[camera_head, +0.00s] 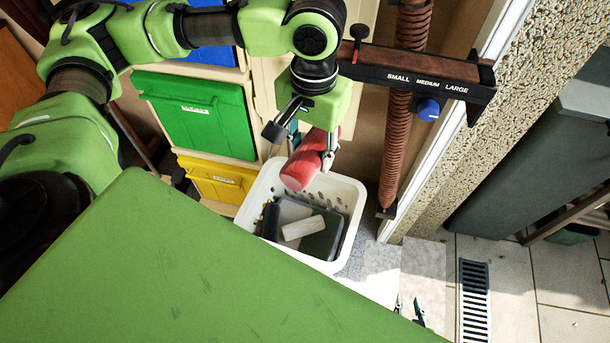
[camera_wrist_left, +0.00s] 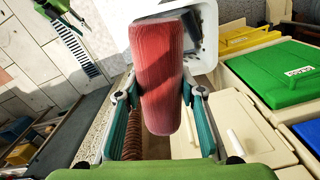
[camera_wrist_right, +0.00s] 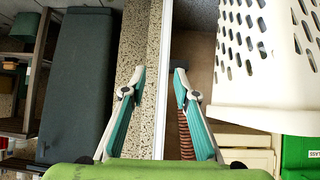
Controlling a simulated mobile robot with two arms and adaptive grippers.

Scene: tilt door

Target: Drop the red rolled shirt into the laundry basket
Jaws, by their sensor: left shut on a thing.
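The red rolled shirt (camera_head: 304,163) is a red cylinder held by my left gripper (camera_head: 311,143) above the white laundry basket (camera_head: 348,184). In the left wrist view the shirt (camera_wrist_left: 160,80) sits between the two fingers of my left gripper (camera_wrist_left: 159,108), which touch its sides. The basket rim (camera_wrist_left: 208,30) shows behind the shirt there. Inside the basket lie a white roll (camera_head: 302,228) and dark items. My right gripper (camera_head: 409,311) is low at the front, its fingertips just showing. In the right wrist view my right gripper (camera_wrist_right: 157,95) is open and empty, beside the perforated basket (camera_wrist_right: 265,55).
Green (camera_head: 197,115) and yellow (camera_head: 218,180) drawers stand left of the basket. A floor drain (camera_head: 474,300) lies at right.

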